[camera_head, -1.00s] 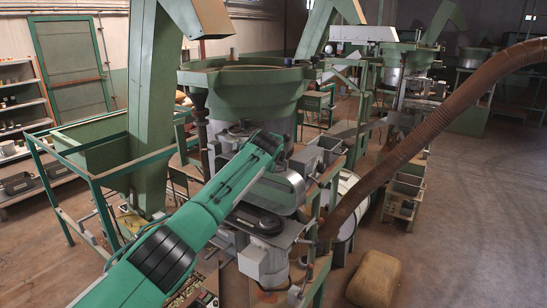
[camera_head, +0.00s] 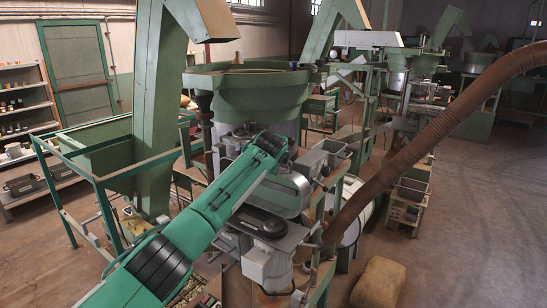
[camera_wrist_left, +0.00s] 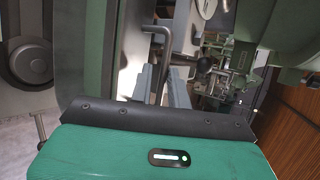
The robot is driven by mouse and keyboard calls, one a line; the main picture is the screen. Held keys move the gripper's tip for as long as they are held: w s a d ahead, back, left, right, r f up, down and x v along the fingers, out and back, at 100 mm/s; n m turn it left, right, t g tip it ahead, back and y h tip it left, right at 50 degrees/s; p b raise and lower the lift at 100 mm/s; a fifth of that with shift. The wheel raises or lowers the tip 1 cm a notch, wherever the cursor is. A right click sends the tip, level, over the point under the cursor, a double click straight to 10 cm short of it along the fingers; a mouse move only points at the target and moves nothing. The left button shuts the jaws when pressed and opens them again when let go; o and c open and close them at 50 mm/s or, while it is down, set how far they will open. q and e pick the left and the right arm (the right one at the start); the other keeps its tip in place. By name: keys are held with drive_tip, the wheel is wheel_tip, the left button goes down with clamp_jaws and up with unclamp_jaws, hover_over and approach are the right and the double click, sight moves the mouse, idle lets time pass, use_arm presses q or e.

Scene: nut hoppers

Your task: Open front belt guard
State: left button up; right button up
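Which cover is the front belt guard is not certain. The left wrist view shows a black round pulley or belt part (camera_wrist_left: 32,60) at left and a bent metal handle (camera_wrist_left: 166,40) ahead. My left gripper (camera_wrist_left: 160,88) has its grey fingers apart on either side of the handle's rod; contact is unclear. In the head view my left arm hides this gripper. My right gripper is not in view.
A brown hose (camera_head: 420,140) arcs across the right side. A tan sack (camera_head: 379,282) lies on the floor at lower right. A green railing (camera_head: 95,180) stands at left, with shelves (camera_head: 22,125) behind it. Open floor lies at far right.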

use_arm(q)
drive_tip(key=b+v, duration=0.5)
drive_tip(key=v, duration=0.7)
drive_tip(key=shift+b, duration=0.35)
